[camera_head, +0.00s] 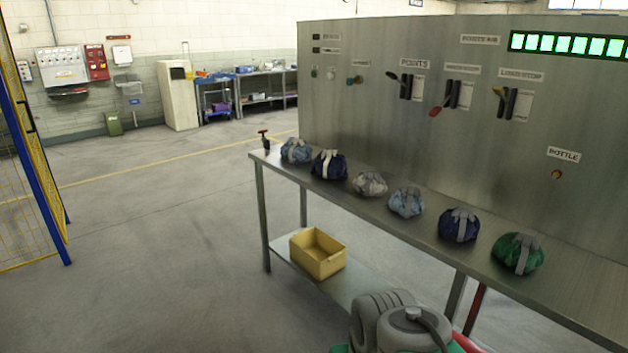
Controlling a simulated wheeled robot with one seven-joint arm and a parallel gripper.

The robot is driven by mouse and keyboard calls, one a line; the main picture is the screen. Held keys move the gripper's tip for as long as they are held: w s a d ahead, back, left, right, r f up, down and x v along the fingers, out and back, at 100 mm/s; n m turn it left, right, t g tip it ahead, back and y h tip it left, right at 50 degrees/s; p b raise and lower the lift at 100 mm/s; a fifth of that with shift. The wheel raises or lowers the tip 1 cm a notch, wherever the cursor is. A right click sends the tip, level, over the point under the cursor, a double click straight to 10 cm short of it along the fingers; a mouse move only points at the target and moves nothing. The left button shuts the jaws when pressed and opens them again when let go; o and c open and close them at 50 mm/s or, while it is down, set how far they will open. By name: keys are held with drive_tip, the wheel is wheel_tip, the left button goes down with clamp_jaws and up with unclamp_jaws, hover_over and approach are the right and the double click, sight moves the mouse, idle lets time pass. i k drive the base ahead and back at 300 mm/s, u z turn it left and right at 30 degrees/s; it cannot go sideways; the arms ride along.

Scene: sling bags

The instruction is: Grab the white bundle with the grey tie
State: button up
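The white bundle (370,184) sits on the long metal table (330,195), third from the far left end of a row of bundles. Its tie looks pale; its exact shade is hard to tell at this size. A dark blue bundle with a white tie (329,166) stands to its left, and a light blue bundle with a grey tie (406,202) to its right, both apart from it. My folded arm shows at the bottom of the picture, in front of the table. My gripper cannot be made out.
A light blue bundle (296,151), a second dark blue bundle (459,225) and a green bundle (518,253) share the table. A metal panel with levers (400,130) rises behind it. A yellow bin (318,254) sits on the lower shelf.

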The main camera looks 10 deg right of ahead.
sight(370, 183)
drive_tip(key=u, duration=0.65)
drive_tip(key=i, duration=0.85)
drive_tip(key=u, duration=0.45)
drive_tip(key=i, duration=0.85)
drive_tip(key=z, duration=0.8)
drive_tip(key=i, duration=0.85)
drive_tip(key=z, duration=0.7)
drive_tip(key=i, duration=0.5)
drive_tip(key=u, duration=0.05)
